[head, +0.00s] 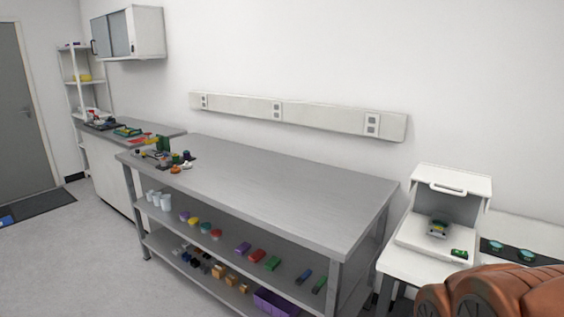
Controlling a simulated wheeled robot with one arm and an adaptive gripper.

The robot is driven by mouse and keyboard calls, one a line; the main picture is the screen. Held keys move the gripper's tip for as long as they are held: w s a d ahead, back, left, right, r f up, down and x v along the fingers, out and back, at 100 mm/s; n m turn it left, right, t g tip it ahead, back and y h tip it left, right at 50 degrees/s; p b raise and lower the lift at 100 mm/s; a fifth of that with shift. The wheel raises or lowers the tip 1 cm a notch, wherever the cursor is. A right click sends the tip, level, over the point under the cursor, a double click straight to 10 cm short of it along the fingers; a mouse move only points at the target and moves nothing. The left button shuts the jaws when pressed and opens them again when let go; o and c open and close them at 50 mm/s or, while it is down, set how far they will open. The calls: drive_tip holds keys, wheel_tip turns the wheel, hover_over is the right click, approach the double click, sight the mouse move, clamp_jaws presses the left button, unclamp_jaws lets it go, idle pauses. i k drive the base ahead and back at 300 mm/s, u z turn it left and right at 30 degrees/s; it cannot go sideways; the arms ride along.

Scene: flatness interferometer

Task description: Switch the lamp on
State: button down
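A white open-fronted housing (459,181) with a handle stands on a white table (405,264) at the right of the head view. It appears to be the interferometer. A small grey fixture (438,228) sits inside it on the white base. A small green part (459,253) lies at the base's front right; I cannot tell if it is a switch. No lit lamp is visible. My orange-brown arm covers the lower right corner, hiding part of the table. My gripper is not in view.
A dark mat (512,251) with two teal discs (497,246) lies right of the housing. A long grey workbench (270,185) fills the middle, its top mostly clear, with small parts at its left end and on its lower shelves. Floor is open at left.

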sight(457, 252)
drive_tip(key=k, duration=1.3)
drive_tip(key=z, duration=0.65)
drive_tip(key=i, duration=0.6)
drive_tip(key=z, duration=0.55)
drive_tip(key=i, duration=0.75)
drive_tip(key=u, duration=0.7)
drive_tip(key=i, duration=0.6)
drive_tip(key=u, duration=0.6)
